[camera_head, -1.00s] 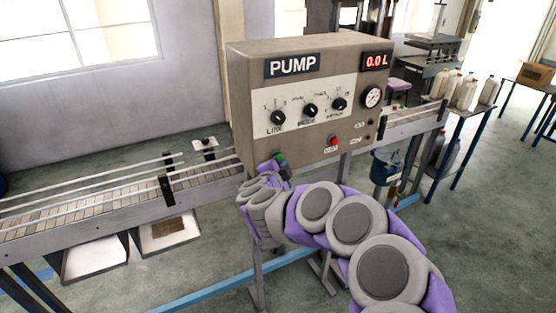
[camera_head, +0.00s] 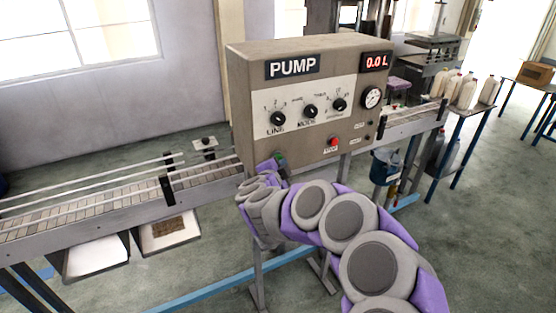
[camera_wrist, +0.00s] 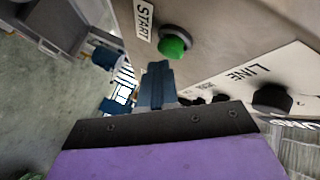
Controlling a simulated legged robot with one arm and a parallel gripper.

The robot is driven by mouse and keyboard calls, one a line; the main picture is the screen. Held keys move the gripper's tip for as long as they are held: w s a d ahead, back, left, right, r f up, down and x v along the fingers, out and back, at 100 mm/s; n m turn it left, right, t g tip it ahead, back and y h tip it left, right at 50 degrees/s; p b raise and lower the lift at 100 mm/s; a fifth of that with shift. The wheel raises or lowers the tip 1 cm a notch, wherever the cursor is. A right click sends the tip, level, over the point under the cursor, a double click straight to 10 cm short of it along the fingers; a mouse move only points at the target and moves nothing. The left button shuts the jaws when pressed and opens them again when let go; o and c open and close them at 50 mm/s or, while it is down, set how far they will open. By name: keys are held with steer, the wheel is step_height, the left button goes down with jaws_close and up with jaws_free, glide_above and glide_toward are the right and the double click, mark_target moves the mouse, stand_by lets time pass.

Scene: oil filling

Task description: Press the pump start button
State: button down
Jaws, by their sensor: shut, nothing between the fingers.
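The pump box (camera_head: 241,110) is a brown-grey cabinet with a PUMP label, three black knobs and a display reading 0.0 L. The green start button (camera_wrist: 174,44) sits beside a START label (camera_wrist: 144,20) in the wrist view. In the head view the green button (camera_head: 281,158) shows just above my gripper at the panel's lower left. My gripper (camera_wrist: 157,68) is shut and empty, its fingertips just below the button in the wrist view. I cannot tell whether they touch it. A red button (camera_head: 333,141) is farther right on the panel.
A slatted conveyor (camera_head: 90,211) with rails runs left of the box and continues behind it to the right. A blue bucket (camera_head: 384,168) hangs at the right. A side table holds several bottles (camera_head: 467,92). The floor in front is open.

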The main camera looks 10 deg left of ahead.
steer(key=shift+w+a+p, duration=0.25)
steer(key=shift+w+p, duration=0.15)
steer(key=shift+w, duration=0.1)
stand_by(0.8)
steer(key=shift+s, duration=0.1)
steer(key=shift+s+d, duration=0.5)
steer(key=shift+s, duration=0.2)
steer(key=s+d, duration=0.1)
steer(key=s+d+b, duration=0.1)
steer(key=s, duration=0.2)
steer(key=shift+s+d+b, duration=0.1)
steer(key=shift+d+b, duration=0.2)
steer(key=shift+d, duration=0.1)
steer(key=shift+a, duration=0.1)
stand_by(0.6)
